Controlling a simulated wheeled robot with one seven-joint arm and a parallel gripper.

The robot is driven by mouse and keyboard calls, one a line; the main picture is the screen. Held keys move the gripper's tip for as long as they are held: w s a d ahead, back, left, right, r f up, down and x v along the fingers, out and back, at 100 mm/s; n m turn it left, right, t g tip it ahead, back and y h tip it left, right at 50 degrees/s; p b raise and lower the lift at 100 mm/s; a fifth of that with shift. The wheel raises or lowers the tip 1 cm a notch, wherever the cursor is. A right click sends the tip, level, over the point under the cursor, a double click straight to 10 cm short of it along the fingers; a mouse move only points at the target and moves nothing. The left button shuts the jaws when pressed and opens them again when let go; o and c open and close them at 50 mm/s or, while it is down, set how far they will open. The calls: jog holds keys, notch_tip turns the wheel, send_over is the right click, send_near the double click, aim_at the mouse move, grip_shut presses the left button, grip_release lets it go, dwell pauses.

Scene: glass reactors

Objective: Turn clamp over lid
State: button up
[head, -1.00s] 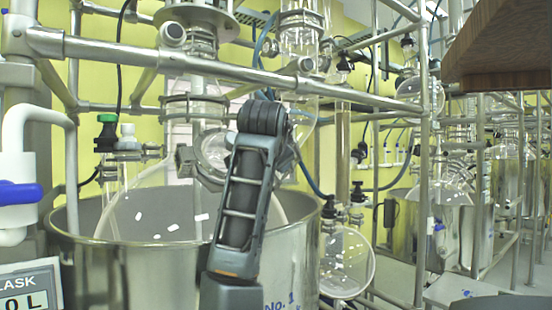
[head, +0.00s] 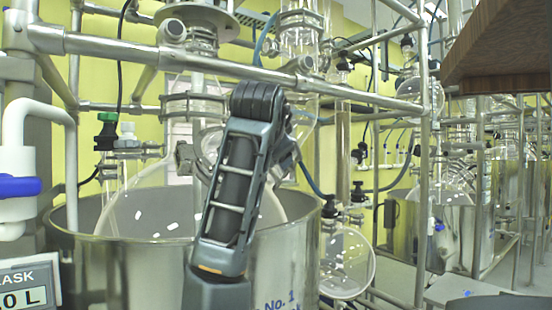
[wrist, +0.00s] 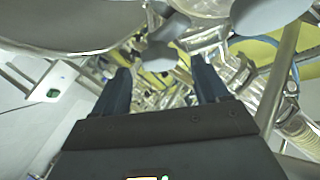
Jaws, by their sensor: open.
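The round-bottom glass flask (head: 135,205) sits inside a large steel pot. A metal ring clamp (head: 195,106) goes around its neck under the upper flange. A smaller metal clamp piece (head: 185,158) shows at the flask's shoulder, partly behind my arm. I cannot tell which of these is the clamp over the lid. My gripper is hidden behind my arm in the head view. In the wrist view my gripper (wrist: 160,75) is open, with nothing between its fingers. A grey rounded shape (wrist: 163,52) shows beyond the fingertips; I cannot tell what it is.
The steel pot (head: 285,260) has a high rim close to my arm. A thick metal rail (head: 235,72) crosses in front of the glassware. A round glass flask (head: 347,265) hangs to the right of the pot. A brown board edge (head: 500,50) juts in at upper right.

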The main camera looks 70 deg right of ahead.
jog(key=v, duration=0.3)
jog(key=shift+s+a+r, duration=0.1)
jog(key=shift+a, duration=0.1)
dwell(0.5)
